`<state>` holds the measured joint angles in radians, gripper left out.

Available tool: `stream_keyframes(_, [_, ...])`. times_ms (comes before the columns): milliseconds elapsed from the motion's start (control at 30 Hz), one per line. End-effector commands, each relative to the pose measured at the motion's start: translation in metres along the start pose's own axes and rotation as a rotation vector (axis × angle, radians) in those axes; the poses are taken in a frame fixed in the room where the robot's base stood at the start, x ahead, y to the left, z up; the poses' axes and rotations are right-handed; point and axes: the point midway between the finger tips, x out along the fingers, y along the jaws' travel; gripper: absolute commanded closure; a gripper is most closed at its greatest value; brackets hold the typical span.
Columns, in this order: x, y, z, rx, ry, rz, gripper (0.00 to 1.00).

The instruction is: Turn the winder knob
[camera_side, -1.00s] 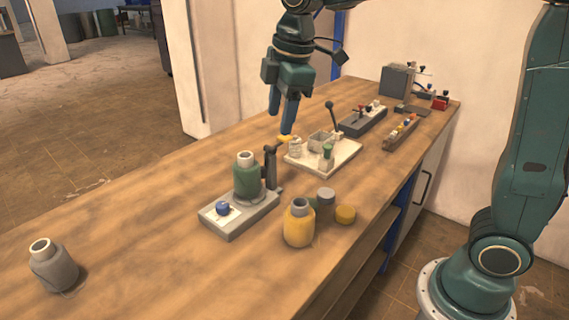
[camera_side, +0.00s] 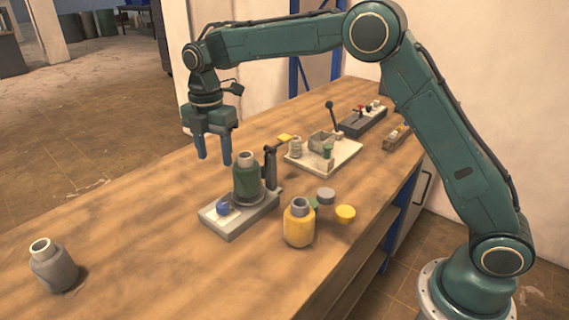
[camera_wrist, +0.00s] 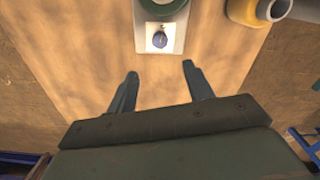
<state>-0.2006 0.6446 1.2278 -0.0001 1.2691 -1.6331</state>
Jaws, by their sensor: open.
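A small blue knob (camera_side: 223,208) sits on a pale plate at the front-left end of a grey base block (camera_side: 236,228). A green bottle with a grey neck (camera_side: 247,182) stands on the same block. My gripper (camera_side: 214,160) is open and empty, fingers pointing down, apart from the knob and higher than it. In the wrist view the knob (camera_wrist: 160,40) shows a pale mark and lies beyond my two spread fingertips (camera_wrist: 160,70), roughly centred between them. I cannot tell which part the task calls the winder.
A dark upright post (camera_side: 270,168) with a yellow-tipped arm rises behind the bottle. A yellow bottle (camera_side: 299,224), a grey disc (camera_side: 326,195) and a yellow disc (camera_side: 345,213) are to the right. A grey bottle (camera_side: 52,265) stands far left. The tabletop between is clear.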

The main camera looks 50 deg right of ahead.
Motion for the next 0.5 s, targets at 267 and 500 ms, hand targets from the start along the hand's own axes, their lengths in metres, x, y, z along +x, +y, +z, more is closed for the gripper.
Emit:
stream_keyframes(267, [0.004,0.000,0.000,-0.001,0.000,-0.001,0.48])
stream_keyframes(500, [0.022,0.000,0.000,0.001,0.000,-0.003,0.48])
